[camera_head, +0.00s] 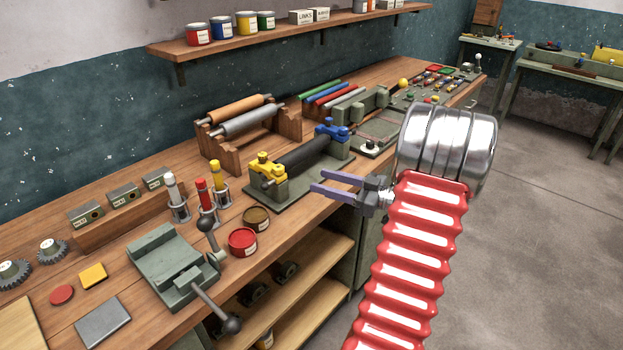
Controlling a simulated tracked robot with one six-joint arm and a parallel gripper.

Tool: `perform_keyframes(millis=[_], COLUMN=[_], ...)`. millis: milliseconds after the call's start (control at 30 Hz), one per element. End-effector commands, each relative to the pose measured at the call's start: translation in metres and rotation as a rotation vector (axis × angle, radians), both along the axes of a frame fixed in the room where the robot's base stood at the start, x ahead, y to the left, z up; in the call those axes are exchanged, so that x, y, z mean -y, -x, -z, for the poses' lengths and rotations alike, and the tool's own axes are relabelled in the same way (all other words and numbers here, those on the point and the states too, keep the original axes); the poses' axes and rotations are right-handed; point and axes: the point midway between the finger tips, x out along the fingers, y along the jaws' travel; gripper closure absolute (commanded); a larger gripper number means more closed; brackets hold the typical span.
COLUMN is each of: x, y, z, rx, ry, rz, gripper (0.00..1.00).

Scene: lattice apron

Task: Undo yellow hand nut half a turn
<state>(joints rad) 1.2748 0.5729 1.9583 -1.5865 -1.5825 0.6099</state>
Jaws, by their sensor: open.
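A yellow hand nut (263,158) sits on top of a yellow clamp block (268,171) at the left end of a fixture. The fixture holds a dark roller (305,151) on a green base plate (283,198). A blue clamp with its own nut (332,128) is at the fixture's right end. My gripper (317,182) is in front of the fixture, to the right of the yellow nut and apart from it. Its two purple fingers are spread, point left and have nothing between them.
Red, white and yellow capped tubes (203,194), a red tin (243,242) and a brown tin (256,218) stand left of the fixture. A green vise (172,265) with a ball handle is nearer. A rack with rollers (241,120) stands behind.

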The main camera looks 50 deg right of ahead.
Motion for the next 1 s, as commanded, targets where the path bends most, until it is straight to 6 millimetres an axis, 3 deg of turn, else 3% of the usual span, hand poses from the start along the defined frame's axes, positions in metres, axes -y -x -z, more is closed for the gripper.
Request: perform_keyframes(millis=[233,633,767,1000], x=[0.005,0.004,0.002,-0.008], y=[0.016,0.009,-0.012,-0.076], z=[0.000,-0.002,-0.011,-0.047], rx=[0.000,-0.006,-0.023,-0.083], ry=[0.000,0.015,0.065,0.226], rz=[0.000,0.009,0.049,0.209], gripper=[0.55,0.55,0.55,0.55])
